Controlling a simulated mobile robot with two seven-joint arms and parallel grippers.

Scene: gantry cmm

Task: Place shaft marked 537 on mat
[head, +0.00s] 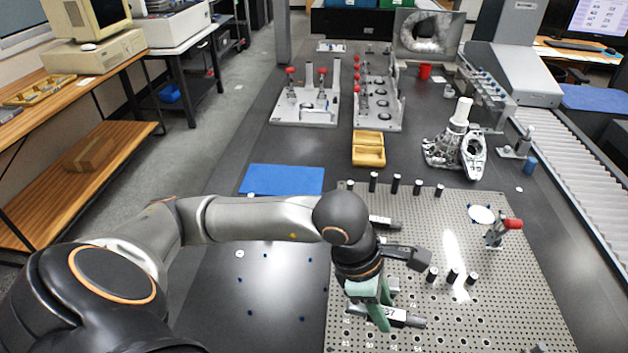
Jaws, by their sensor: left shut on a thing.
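My left gripper (383,311), with green fingers, is low over the perforated metal plate. It is shut on a shaft (405,319) that has a dark body and a light label. The label is partly covered by a finger; "37" seems to show at its end. The shaft lies roughly level, at or just above the plate; I cannot tell if it touches. The blue mat (282,180) lies flat and bare on the dark table, up and left of the gripper. My right gripper is not in view.
The perforated plate (500,290) carries several upright dark pegs, another lying shaft (384,223) and a red-handled clamp (497,231). A yellow tray (368,149) stands beyond the mat, to its right.

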